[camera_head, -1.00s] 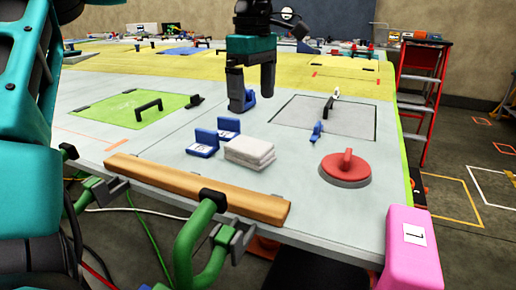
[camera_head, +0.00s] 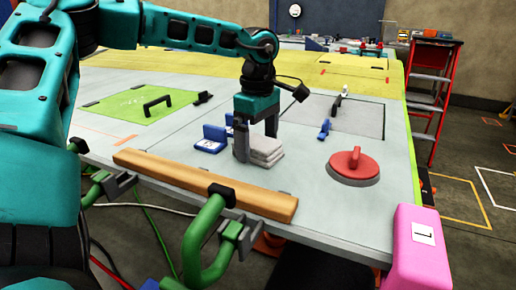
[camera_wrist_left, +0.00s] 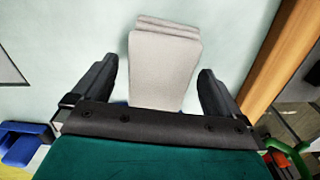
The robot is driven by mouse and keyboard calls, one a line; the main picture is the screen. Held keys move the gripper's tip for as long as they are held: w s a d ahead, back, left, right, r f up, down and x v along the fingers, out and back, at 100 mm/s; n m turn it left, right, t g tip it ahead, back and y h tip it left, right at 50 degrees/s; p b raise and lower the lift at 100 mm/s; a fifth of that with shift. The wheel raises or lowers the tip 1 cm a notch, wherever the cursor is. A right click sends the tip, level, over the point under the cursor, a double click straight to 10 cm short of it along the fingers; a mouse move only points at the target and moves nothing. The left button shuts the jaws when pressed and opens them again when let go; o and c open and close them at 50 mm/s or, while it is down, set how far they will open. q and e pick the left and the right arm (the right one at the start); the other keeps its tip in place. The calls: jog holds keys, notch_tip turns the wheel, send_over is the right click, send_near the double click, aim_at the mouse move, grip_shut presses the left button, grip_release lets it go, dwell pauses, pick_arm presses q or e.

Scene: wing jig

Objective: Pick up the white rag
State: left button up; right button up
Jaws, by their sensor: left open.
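The white rag (camera_head: 266,152) is a folded, layered stack lying on the pale wing panel. My left gripper (camera_head: 256,147) has come down over it, with one finger on its left side and the other behind it. In the left wrist view the rag (camera_wrist_left: 163,68) lies between the two spread fingers of the left gripper (camera_wrist_left: 158,90), with a gap on each side. The left gripper is open, and the rag looks flat on the surface. My right gripper is not in view.
A wooden bar (camera_head: 205,185) runs along the near edge. A pink block (camera_head: 420,245) is at the near right corner. The panel between rag and red handle is clear.

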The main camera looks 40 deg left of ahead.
aim_at(258, 142)
pick_arm(q)
jog(key=c, duration=1.1)
jog(key=shift+c, duration=0.2)
jog(key=shift+r, duration=0.1)
notch_tip(258, 142, up, 20)
jog(key=p, duration=0.1)
jog(key=shift+p, duration=0.35)
jog(key=o, duration=0.4)
jog(key=c, duration=0.3)
